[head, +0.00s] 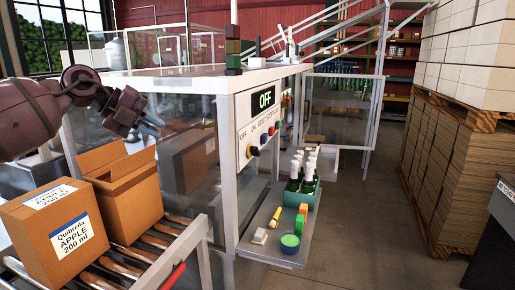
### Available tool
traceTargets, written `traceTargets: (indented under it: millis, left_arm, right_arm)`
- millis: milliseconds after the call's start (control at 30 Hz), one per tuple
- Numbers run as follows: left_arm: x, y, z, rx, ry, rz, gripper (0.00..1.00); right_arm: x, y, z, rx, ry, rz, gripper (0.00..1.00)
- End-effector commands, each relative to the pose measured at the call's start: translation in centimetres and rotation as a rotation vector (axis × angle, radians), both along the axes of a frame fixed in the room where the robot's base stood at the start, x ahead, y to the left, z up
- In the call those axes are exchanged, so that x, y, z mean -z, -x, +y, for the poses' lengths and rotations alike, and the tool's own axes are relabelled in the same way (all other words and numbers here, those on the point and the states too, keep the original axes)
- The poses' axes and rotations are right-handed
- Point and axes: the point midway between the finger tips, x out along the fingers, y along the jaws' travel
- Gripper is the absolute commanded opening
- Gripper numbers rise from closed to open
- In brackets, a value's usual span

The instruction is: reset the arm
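My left arm comes in from the left edge. Its gripper (152,122) hangs in the air in front of the machine's glass side, above the open cardboard box. I see nothing held in it, but its fingers are dark and small, so I cannot tell whether they are open or shut. It touches nothing that I can make out. My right gripper is not in view. The machine (227,170) has a white control panel (243,133) with a lit display (263,98) reading OFF and coloured knobs below it.
An open cardboard box (125,195) and a closed one (57,232) labelled "APPLE 200 ml" stand on a roller conveyor (150,240).

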Motion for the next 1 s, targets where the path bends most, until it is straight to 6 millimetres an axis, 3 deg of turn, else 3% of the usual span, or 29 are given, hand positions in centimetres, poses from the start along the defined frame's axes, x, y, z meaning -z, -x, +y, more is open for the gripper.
traceTargets:
  millis: [100, 200, 400, 667, 1000]
  left_arm:
    - [-0.6, 0.4, -4.5, 0.096, 0.2, -0.125, 0.14]
    - [-0.7, 0.8, -7.3, 0.125, 0.381, -0.211, 0.14]
    - [1.3, 1.3, -10.0, 0.022, 0.74, -0.295, 0.14]
    - [7.9, 1.5, -8.7, -0.303, 1.039, -0.23, 0.14]
    - [20.8, 4.5, -4.6, -0.778, 1.214, 0.027, 0.14]
  right_arm:
    - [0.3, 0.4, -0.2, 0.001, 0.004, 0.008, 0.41]
    - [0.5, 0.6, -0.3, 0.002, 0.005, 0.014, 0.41]
    - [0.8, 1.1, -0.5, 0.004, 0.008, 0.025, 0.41]
    - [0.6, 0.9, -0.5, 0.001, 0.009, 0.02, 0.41]
    - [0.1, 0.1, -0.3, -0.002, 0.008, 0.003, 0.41]
